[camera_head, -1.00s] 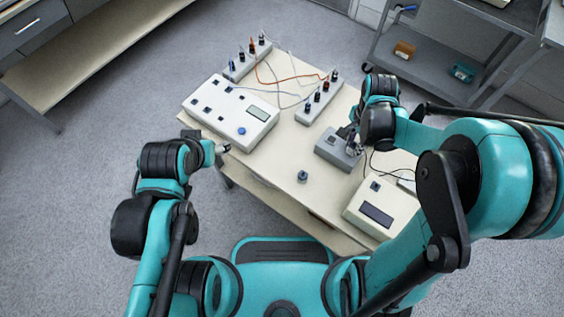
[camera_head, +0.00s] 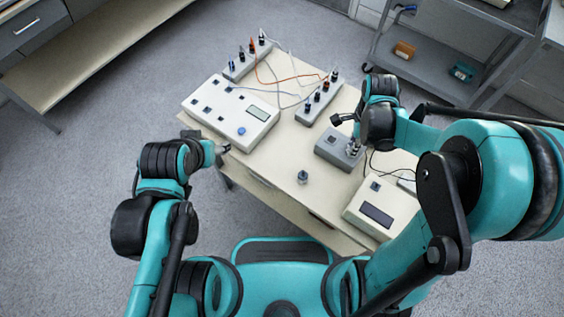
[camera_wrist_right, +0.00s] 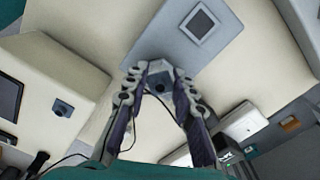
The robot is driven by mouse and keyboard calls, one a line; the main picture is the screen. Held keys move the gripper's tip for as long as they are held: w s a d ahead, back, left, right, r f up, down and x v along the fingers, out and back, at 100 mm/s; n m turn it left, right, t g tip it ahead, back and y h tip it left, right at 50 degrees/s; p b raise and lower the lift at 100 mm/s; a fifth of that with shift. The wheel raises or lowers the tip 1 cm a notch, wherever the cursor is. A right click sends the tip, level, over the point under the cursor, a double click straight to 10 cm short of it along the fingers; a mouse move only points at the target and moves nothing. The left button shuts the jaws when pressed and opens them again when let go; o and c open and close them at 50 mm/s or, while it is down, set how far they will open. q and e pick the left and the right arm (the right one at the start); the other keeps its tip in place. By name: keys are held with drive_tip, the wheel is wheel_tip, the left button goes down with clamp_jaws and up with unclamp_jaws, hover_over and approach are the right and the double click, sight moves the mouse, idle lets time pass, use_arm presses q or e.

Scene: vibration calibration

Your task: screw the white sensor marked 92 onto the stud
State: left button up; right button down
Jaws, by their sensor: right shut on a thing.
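My right gripper (camera_head: 354,147) is over the right end of a grey block (camera_head: 331,148) on the table. In the right wrist view its fingertips (camera_wrist_right: 160,78) are closed around a small part at the edge of the grey block (camera_wrist_right: 165,42); the fingers hide most of it. I cannot read a 92 or make out the white sensor or the stud. A thin black cable (camera_wrist_right: 140,136) runs near the fingers. My left gripper (camera_head: 222,150) is at the table's left edge, apart from the block, too small to tell open from shut.
A white console (camera_head: 229,110) and terminal strips with wires (camera_head: 320,98) fill the back of the table (camera_head: 272,166). A small grey knob-like object (camera_head: 303,176) stands near the front. A cream display box (camera_head: 380,210) sits at right. A grey cart (camera_head: 440,75) stands behind.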

drive_tip(key=shift+m, duration=1)
drive_tip(key=m, duration=0.3)
drive_tip(key=shift+m, duration=0.5)
drive_tip(key=m, duration=0.4)
drive_tip(key=c, duration=1.2)
unclamp_jaws()
